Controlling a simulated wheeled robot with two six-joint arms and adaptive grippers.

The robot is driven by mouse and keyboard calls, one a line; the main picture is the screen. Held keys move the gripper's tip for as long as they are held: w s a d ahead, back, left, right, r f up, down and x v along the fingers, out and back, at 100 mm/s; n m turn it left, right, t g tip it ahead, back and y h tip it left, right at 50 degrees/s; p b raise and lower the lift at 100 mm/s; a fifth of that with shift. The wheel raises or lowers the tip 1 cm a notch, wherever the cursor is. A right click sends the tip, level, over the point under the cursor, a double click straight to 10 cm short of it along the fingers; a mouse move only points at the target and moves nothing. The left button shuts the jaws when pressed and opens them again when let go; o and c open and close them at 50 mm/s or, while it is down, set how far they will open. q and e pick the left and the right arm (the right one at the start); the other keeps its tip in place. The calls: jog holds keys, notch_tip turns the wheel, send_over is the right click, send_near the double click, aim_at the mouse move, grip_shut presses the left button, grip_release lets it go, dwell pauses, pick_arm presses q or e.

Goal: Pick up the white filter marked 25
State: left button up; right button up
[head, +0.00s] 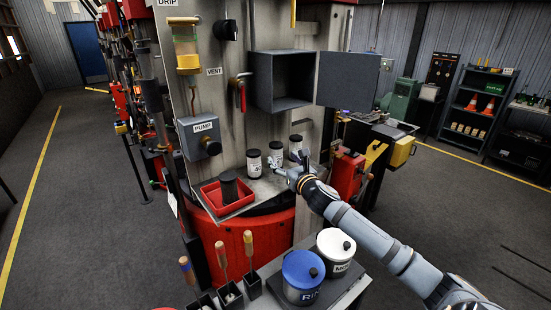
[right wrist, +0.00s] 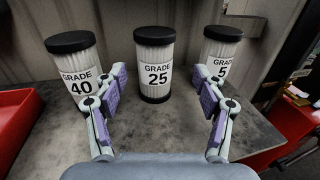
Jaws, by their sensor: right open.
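The white filter marked 25 (right wrist: 154,65) stands upright on the metal shelf, black-capped at both ends, in the middle of a row of three. In the head view it is the middle filter (head: 276,153). The filter marked 40 (right wrist: 76,65) stands to its left and the filter marked 5 (right wrist: 220,55) to its right. My right gripper (right wrist: 160,90) is open, its purple-padded fingers spread in front of the 25 filter, one toward each side. It appears empty and short of the filter. My left gripper is not in view.
A red tray (head: 243,204) with a dark cylinder (head: 228,186) sits left on the shelf (head: 268,190). An open grey box (head: 283,80) hangs above the filters. Blue (head: 302,275) and white (head: 336,250) lidded pots stand below in front.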

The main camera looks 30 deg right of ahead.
aim_at(279, 155)
jog(key=shift+w, duration=0.25)
jog(key=shift+s+a+r, duration=0.15)
jog(key=shift+s+a, duration=0.05)
jog(key=shift+w+r+p, duration=0.5)
jog(key=shift+w+r, duration=0.15)
jog(key=shift+w, duration=0.2)
jog(key=w, duration=0.2)
jog(key=shift+w+d+f, duration=0.25)
jog(key=shift+w+f, duration=0.05)
jog(key=shift+w, duration=0.05)
jog(key=shift+w+f, duration=0.1)
jog(key=shift+w, duration=0.2)
jog(key=shift+s, duration=0.25)
jog(key=shift+c, duration=1)
jog(key=c, duration=1.1)
notch_tip(279, 155, up, 9)
jog(key=b, duration=0.3)
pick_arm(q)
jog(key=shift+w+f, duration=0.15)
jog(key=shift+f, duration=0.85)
pick_arm(e)
jog(key=shift+r, duration=0.6)
